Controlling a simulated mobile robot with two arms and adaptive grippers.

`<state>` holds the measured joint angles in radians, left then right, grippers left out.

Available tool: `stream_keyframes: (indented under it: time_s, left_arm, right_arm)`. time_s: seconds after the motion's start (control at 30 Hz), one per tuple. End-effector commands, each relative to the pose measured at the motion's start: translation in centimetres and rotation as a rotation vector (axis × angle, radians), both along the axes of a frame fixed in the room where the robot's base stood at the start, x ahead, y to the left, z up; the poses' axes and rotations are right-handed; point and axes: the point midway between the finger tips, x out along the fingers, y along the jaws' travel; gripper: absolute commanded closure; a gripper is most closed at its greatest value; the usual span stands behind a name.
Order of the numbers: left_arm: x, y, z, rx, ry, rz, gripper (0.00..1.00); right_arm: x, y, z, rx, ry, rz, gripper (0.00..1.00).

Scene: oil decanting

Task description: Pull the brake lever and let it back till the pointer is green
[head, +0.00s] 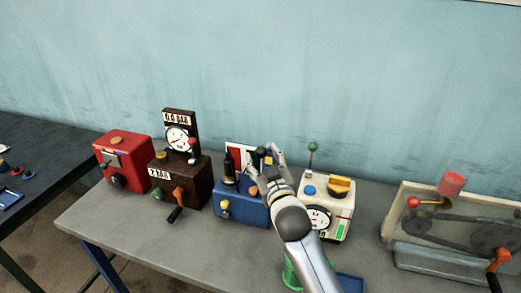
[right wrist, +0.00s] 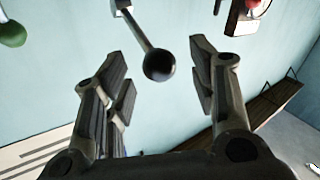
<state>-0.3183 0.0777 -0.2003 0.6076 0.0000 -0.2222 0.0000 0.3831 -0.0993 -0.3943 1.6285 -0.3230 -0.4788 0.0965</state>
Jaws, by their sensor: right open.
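My right gripper (head: 267,163) is open above the back of the blue box (head: 238,208) in the head view. In the right wrist view a lever with a dark ball knob (right wrist: 159,65) shows in the gap between the open fingers (right wrist: 155,50). Whether the knob touches a finger I cannot tell. A panel with red and white parts (head: 236,155) stands behind the blue box, partly hidden by a black bottle-shaped part (head: 229,168) and my gripper. I cannot make out a pointer on it. My left gripper is not in view.
A white box (head: 340,208) with a green-knobbed lever (head: 313,147) stands close to the right of my arm. A dark brown box (head: 185,182) with a gauge and a red box (head: 122,160) stand left. A belt-and-pulley unit (head: 445,255) is far right. The grey table's front left is bare.

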Motion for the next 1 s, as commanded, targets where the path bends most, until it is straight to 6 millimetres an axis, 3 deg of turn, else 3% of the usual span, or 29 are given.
stream_keyframes:
  time_s: [0.27,0.73,1.0]
  left_arm:
    - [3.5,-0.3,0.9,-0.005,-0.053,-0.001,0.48]
    - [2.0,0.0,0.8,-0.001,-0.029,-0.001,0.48]
    - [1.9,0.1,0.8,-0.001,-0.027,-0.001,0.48]
  right_arm:
    - [2.9,0.7,0.1,-0.001,0.0,-0.001,0.48]
    - [3.6,1.0,0.0,0.001,-0.001,0.0,0.48]
    - [3.6,1.0,0.0,0.001,0.0,0.0,0.82]
